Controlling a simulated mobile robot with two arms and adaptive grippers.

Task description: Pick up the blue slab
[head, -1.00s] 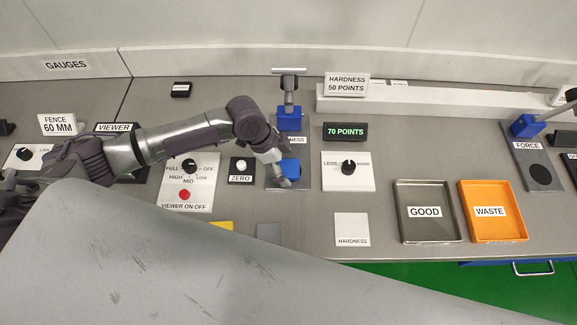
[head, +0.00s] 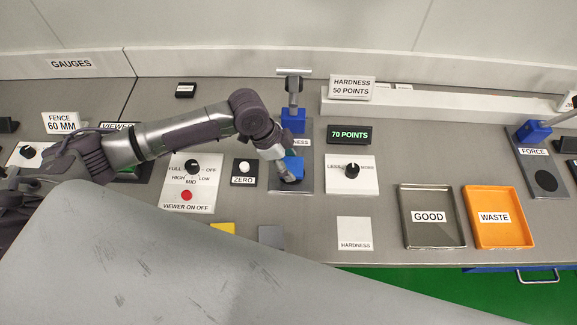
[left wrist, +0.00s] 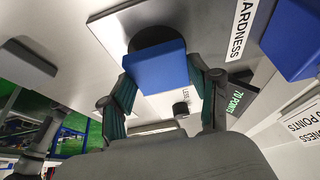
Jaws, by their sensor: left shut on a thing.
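The blue slab (head: 294,168) is at the hardness gauge, over its grey base plate (head: 283,186). In the left wrist view the blue slab (left wrist: 158,72) sits between the two fingers, with the gauge's round black pad (left wrist: 157,37) partly showing behind it. My left gripper (head: 288,173) is shut on the slab; its fingers also show in the left wrist view (left wrist: 163,92). I cannot tell whether the slab still touches the pad. My right gripper is not in view.
The gauge's blue head (head: 292,121) stands just behind the slab. A knob panel (head: 351,174) and the 70 POINTS display (head: 349,135) are to the right. The GOOD tray (head: 433,243) and orange WASTE tray (head: 499,244) lie farther right. A ZERO button box (head: 243,172) is left.

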